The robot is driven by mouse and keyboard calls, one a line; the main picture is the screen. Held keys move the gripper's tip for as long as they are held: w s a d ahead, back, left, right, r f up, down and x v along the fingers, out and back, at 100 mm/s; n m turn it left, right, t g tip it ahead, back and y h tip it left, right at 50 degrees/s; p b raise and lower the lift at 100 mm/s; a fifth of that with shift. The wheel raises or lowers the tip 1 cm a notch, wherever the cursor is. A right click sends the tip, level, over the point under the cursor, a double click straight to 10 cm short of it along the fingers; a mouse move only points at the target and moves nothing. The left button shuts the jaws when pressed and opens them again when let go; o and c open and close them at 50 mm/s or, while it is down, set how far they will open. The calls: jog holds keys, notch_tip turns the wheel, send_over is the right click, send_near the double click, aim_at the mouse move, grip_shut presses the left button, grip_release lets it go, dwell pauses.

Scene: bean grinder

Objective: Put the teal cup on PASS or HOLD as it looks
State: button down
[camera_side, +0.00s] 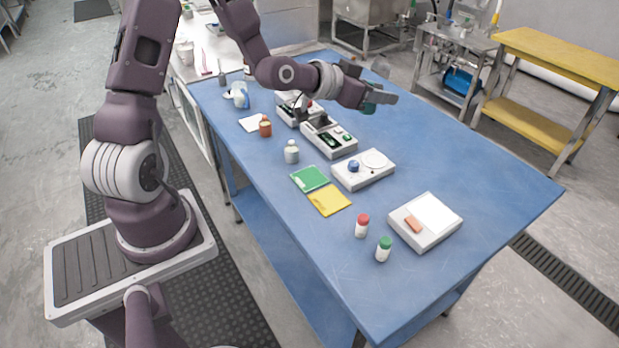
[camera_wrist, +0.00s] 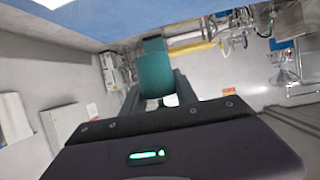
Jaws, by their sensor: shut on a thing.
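My gripper (camera_side: 384,97) is raised above the far part of the blue table, its fingers pointing to the right. It is shut on the teal cup (camera_wrist: 155,76), which shows between the fingers in the wrist view. In the side view only a small dark teal part of the cup (camera_side: 371,106) shows beside the fingers. The cup looks tilted in the wrist view, and its inside cannot be seen. A green pad (camera_side: 310,178) and a yellow pad (camera_side: 330,200) lie side by side near the table's left edge. Their lettering is too small to read.
On the blue table (camera_side: 480,180) stand a white device with a blue knob (camera_side: 363,170), grey devices (camera_side: 328,136), a white scale-like box (camera_side: 425,220), a red-capped bottle (camera_side: 362,226), a green-capped bottle (camera_side: 384,249), a pale bottle (camera_side: 292,152) and an orange jar (camera_side: 265,126). Both pads are bare.

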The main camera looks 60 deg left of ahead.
jog(key=s+a+f, duration=0.3)
jog(key=a+f, duration=0.2)
jog(key=a, duration=0.1)
jog(key=m+h, duration=0.1)
send_over(318, 175)
notch_tip(318, 175, down, 7)
jog(key=shift+h, duration=0.3)
notch_tip(318, 175, down, 10)
jog(key=shift+d+r, duration=0.1)
jog(key=shift+d, duration=0.05)
jog(key=c, duration=0.9)
grip_release()
jog(key=shift+c, duration=0.2)
